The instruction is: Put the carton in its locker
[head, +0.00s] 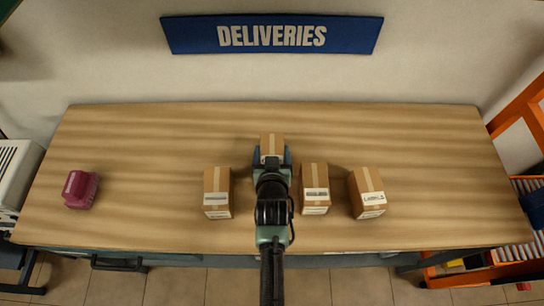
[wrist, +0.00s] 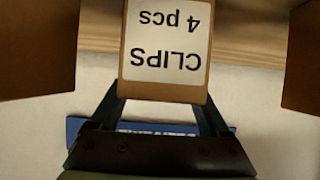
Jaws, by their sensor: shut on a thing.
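My gripper (head: 271,160) is over the middle of the wooden table, with its fingers around a brown carton (head: 271,142). In the wrist view the fingers of my gripper (wrist: 163,108) are shut on this carton (wrist: 164,85). Its white label reads "CLIPS 4 pcs", upside down in that view. My arm hides part of the carton in the head view, and I cannot tell whether its base touches the table. No locker is recognisable in either view.
On the table (head: 130,150), one carton (head: 217,185) stands left of my gripper; another (head: 315,180) and one marked "LABELS" (head: 367,185) stand right. A dark pink object (head: 80,188) lies far left. A "DELIVERIES" sign (head: 200,37) hangs behind. An orange rack (head: 525,105) stands right.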

